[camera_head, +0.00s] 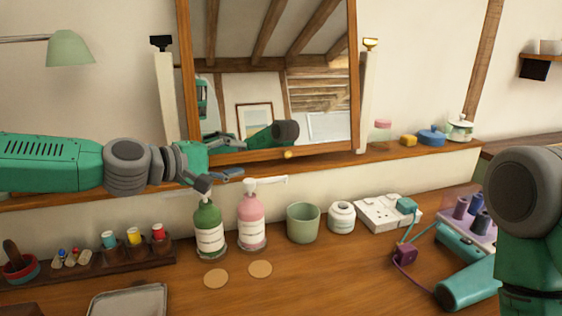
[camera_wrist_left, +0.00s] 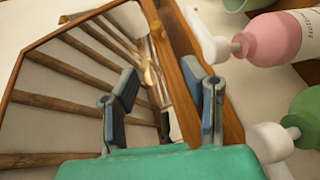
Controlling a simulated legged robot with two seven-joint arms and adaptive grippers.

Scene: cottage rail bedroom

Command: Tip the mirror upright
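The mirror (camera_head: 255,90) is a rectangular glass in a brown wooden frame, hung between two cream posts above the shelf. Its glass reflects ceiling beams, a framed picture and part of my arm; its exact tilt is hard to judge. A small brass knob (camera_head: 289,155) sits at its bottom rail. My left gripper (camera_head: 217,180) is at the lower left of the frame. In the left wrist view the gripper (camera_wrist_left: 165,85) has its fingers apart, one over the glass side and one beyond the wooden rail (camera_wrist_left: 183,50); contact is unclear. My right gripper is out of view.
Below stand a green bottle (camera_head: 208,230), a pink bottle (camera_head: 251,220), a green cup (camera_head: 303,223) and a white jar (camera_head: 341,217). A thread rack (camera_head: 95,262) is left.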

